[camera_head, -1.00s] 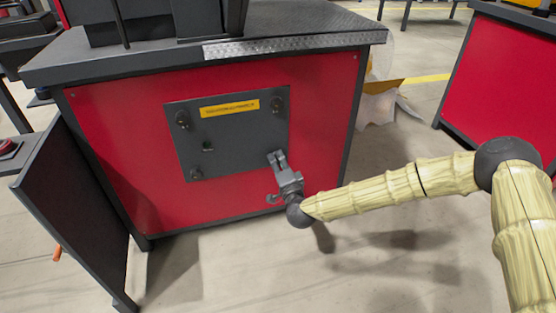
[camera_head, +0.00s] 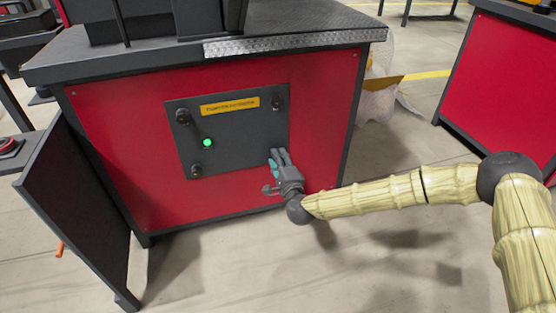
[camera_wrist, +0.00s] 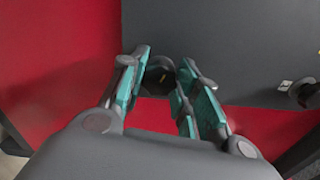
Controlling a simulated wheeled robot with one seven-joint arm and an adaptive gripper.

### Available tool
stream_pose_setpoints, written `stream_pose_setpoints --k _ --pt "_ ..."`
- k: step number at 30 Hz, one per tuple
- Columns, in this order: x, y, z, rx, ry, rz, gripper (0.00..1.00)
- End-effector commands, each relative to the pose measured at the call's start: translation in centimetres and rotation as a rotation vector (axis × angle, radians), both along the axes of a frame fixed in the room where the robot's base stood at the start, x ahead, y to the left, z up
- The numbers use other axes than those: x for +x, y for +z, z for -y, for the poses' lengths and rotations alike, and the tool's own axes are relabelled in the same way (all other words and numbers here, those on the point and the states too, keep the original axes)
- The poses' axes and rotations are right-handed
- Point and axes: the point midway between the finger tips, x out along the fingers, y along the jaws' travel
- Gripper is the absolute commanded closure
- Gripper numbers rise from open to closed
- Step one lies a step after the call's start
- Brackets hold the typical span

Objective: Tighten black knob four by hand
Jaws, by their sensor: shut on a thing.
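The dark grey cover plate (camera_head: 240,132) is on the red front panel of the machine. Black knobs show at its upper left (camera_head: 183,116), upper right (camera_head: 277,103) and lower left (camera_head: 196,170). My gripper (camera_head: 278,156) is at the plate's lower right corner and hides what is there in the head view. In the wrist view, a black knob (camera_wrist: 160,72) sits between the teal-padded fingers of my gripper (camera_wrist: 163,66), which is shut on it. Part of the knob is hidden by the fingers. No knob numbers are legible.
A green light (camera_head: 208,143) glows on the plate below a yellow label (camera_head: 230,106). Another black knob (camera_wrist: 303,94) is at the right of the wrist view. An open dark door (camera_head: 78,205) stands left. Clear floor lies in front of the machine.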

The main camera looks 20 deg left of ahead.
Motion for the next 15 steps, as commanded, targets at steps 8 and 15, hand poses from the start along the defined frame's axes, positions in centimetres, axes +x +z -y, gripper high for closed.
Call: stream_pose_setpoints --k 8,15 --pt "-0.04 -0.12 0.06 -0.002 -0.001 -0.001 0.67" --pt "-0.04 -0.08 -0.01 -0.001 0.000 0.000 0.46"
